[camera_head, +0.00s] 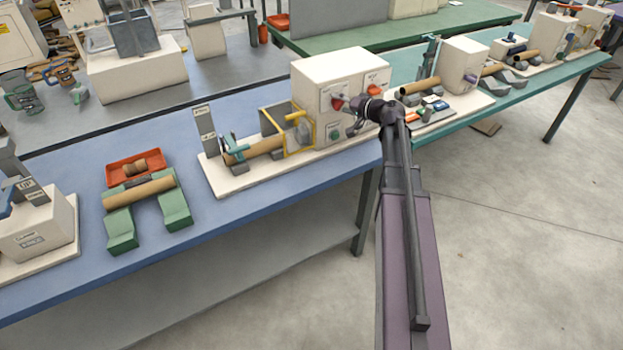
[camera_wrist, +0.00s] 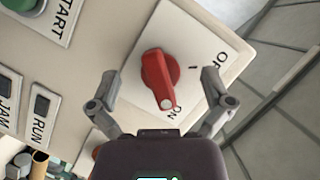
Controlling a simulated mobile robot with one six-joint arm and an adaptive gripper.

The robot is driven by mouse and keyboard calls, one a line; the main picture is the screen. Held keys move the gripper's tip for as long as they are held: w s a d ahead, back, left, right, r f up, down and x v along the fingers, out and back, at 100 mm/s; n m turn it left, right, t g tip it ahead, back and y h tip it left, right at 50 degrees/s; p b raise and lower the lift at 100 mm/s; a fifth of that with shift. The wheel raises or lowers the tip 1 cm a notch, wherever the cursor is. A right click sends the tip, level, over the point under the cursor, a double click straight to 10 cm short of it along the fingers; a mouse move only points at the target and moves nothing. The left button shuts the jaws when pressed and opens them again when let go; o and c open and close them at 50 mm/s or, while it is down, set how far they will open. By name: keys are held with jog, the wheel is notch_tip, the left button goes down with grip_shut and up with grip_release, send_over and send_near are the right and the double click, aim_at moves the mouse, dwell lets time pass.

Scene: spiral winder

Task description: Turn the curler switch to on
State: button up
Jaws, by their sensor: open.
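A red switch knob (camera_wrist: 160,78) sits on a white label plate on a cream panel in the wrist view. Its white-dotted end points down, beside the ON lettering (camera_wrist: 176,112); the OFF lettering (camera_wrist: 222,62) is up and right, with a short dark tick near it. My gripper (camera_wrist: 159,75) is open, one finger on each side of the knob, with gaps showing. In the head view my gripper (camera_head: 358,118) is at the front of the cream winder box (camera_head: 320,72). A red knob (camera_head: 373,90) shows just above it, partly hidden.
A green START button (camera_wrist: 22,5) and JAM and RUN indicators (camera_wrist: 42,103) are left of the knob in the wrist view. In the head view, a yellow frame (camera_head: 297,118) and brown tube (camera_head: 255,148) stand left of the box.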

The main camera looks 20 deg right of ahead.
jog(key=shift+r+n, duration=0.2)
jog(key=shift+n, duration=0.2)
jog(key=p+v, duration=0.4)
jog(key=v, duration=1)
jog(key=s+a+f+n+g+h, duration=0.1)
jog(key=s+a+f+g, duration=0.3)
jog(key=a, duration=0.4)
jog(key=s+a+f+n+g+h+p, duration=0.1)
jog(key=s+a+f+g+h, duration=0.1)
jog(key=a, duration=0.6)
jog(key=s+a+f+n+g+h, duration=0.2)
jog(key=s+a+f+g, duration=0.3)
jog(key=a, duration=0.3)
jog(key=shift+s+f+g, duration=0.3)
jog(key=shift+s+g, duration=0.1)
jog(key=shift+s, duration=0.2)
jog(key=shift+s+a+f+g+h, duration=0.1)
jog(key=shift+s+a+g+h, duration=0.15)
jog(key=shift+s+h, duration=0.4)
jog(key=shift+s+a+f+g+h, duration=0.2)
jog(key=shift+s+h, duration=0.2)
jog(key=shift+s, duration=0.3)
jog(key=shift+s+a+f+g+h, duration=0.15)
jog(key=shift+s+a+h, duration=0.1)
jog(key=shift+s+h, duration=0.4)
